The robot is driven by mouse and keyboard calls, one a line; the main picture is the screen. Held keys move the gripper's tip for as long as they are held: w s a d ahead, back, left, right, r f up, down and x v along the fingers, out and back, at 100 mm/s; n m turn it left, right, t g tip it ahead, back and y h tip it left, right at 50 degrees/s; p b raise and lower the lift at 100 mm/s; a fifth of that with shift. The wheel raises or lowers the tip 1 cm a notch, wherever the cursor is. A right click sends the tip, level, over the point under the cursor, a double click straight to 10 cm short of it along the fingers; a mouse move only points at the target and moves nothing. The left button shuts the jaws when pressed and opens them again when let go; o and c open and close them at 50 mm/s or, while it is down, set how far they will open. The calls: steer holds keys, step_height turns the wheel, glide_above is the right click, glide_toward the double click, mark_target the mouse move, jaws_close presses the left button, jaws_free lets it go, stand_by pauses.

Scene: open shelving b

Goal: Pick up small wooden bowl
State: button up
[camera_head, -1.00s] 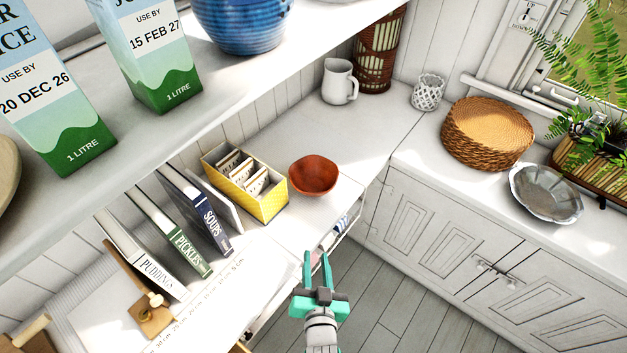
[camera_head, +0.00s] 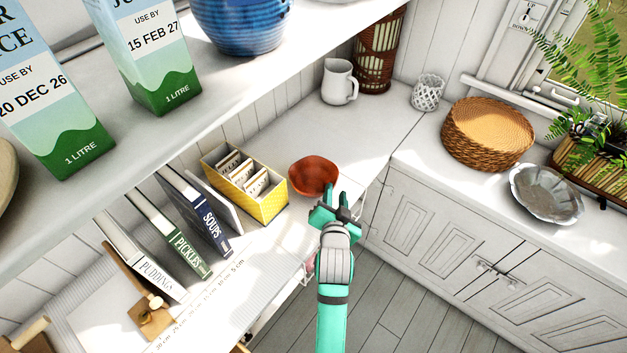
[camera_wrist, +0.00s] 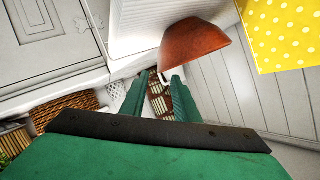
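The small wooden bowl (camera_head: 312,174) is reddish brown and stands upright on the white counter, just right of a yellow spotted card box. In the wrist view the bowl (camera_wrist: 193,41) appears above the fingertips, close to the right one. My gripper (camera_head: 342,192) is at the bowl's near right side, and its fingers overlap the bowl's lower right edge in the head view. In the wrist view the two green fingers of my gripper (camera_wrist: 158,78) are apart with nothing between them. I cannot tell whether a finger touches the bowl.
A white jug (camera_head: 338,82) and a wicker lantern (camera_head: 377,50) stand farther back. A shelf (camera_head: 215,110) overhangs on the left. The counter behind the bowl is clear.

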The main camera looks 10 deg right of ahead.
mark_target(335, 184)
steer(key=shift+w+d+f, duration=0.15)
steer(key=shift+w+d, duration=0.2)
steer(key=x, duration=0.2)
steer(key=a+x, duration=0.1)
steer(key=x, duration=0.1)
steer(key=shift+w+f, duration=0.1)
steer(key=shift+w+d+f, duration=0.1)
steer(key=shift+w+d, duration=0.15)
steer(key=shift+w, duration=0.1)
jaws_close()
